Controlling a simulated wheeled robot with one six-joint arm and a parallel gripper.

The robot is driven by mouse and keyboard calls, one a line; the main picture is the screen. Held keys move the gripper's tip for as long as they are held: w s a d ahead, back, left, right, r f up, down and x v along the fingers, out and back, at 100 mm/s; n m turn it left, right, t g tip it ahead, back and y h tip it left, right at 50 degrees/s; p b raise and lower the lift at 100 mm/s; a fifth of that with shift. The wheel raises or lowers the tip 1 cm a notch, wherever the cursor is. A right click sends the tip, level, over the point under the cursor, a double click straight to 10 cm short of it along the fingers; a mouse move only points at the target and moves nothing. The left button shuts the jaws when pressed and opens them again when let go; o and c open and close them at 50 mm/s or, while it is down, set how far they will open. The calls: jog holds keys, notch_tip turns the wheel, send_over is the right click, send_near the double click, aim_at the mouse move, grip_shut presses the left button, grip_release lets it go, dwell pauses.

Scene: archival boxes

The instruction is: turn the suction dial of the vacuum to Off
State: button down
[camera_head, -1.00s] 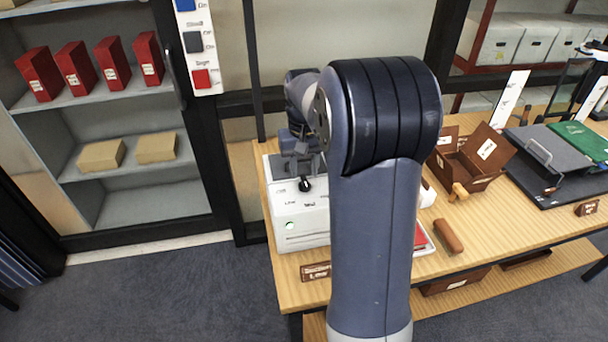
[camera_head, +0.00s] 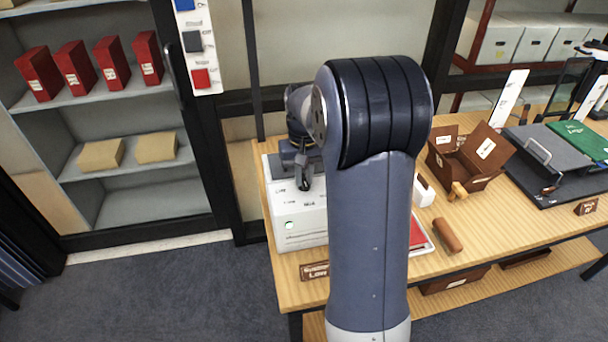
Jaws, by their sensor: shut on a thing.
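The vacuum (camera_head: 299,218) is a white box with a small green light on its front, standing at the left end of the wooden table. Its black suction dial (camera_head: 304,184) is on the sloped top, mostly hidden by my gripper. My gripper (camera_head: 304,180) points down over the top and is shut on the dial. Small labels are printed around the dial, too blurred to read fully, so the dial's setting cannot be told. A brown plaque (camera_head: 315,270) in front of the vacuum seems to read "Suction Low".
My arm hides the table's middle. To its right are a brown open box (camera_head: 470,165), a brown roller (camera_head: 447,236), a red-topped item (camera_head: 416,236) and a dark tray (camera_head: 560,170). A glass-fronted cabinet stands behind left.

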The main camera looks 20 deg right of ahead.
jog(key=shift+m, duration=0.3)
jog(key=m+p, duration=0.1)
jog(key=m, duration=0.7)
jog(key=shift+m, duration=0.4)
jog(key=m+p, duration=0.1)
jog(key=m, duration=0.3)
jog(key=shift+m, duration=2.3)
jog(key=c, duration=1.4)
grip_release()
jog(key=shift+c, duration=0.2)
